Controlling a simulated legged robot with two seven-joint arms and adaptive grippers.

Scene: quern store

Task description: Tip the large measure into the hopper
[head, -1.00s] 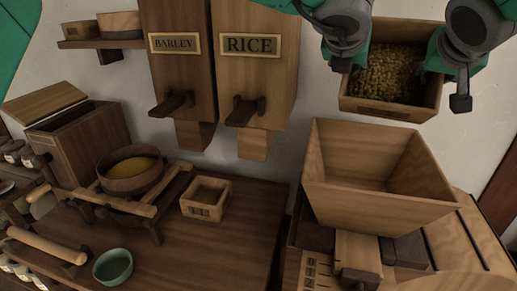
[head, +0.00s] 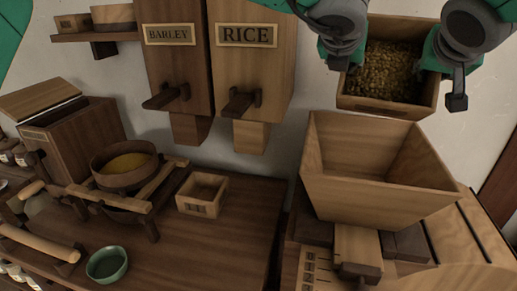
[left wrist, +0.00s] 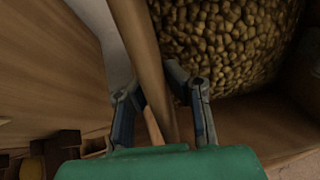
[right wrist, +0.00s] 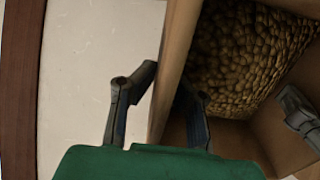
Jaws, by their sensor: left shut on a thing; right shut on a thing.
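The large measure is a wooden box (head: 385,108) full of tan grain, held up at the top right of the head view, above and behind the hopper. The hopper (head: 365,199) is a wide, flared wooden box, and the inside that shows is bare. My left gripper (head: 340,60) is shut on the measure's left wall, which also shows in the left wrist view (left wrist: 150,70). My right gripper (head: 452,85) is shut on its right wall, seen in the right wrist view (right wrist: 180,60). The grain (left wrist: 225,40) lies inside the measure.
Barley (head: 176,60) and rice (head: 248,60) bins hang on the wall left of the measure. On the table (head: 210,240) stand a small wooden box (head: 202,194), a sieve with yellow meal (head: 125,168) on a rack and a green bowl (head: 107,264). A lidded chest (head: 80,145) stands at left.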

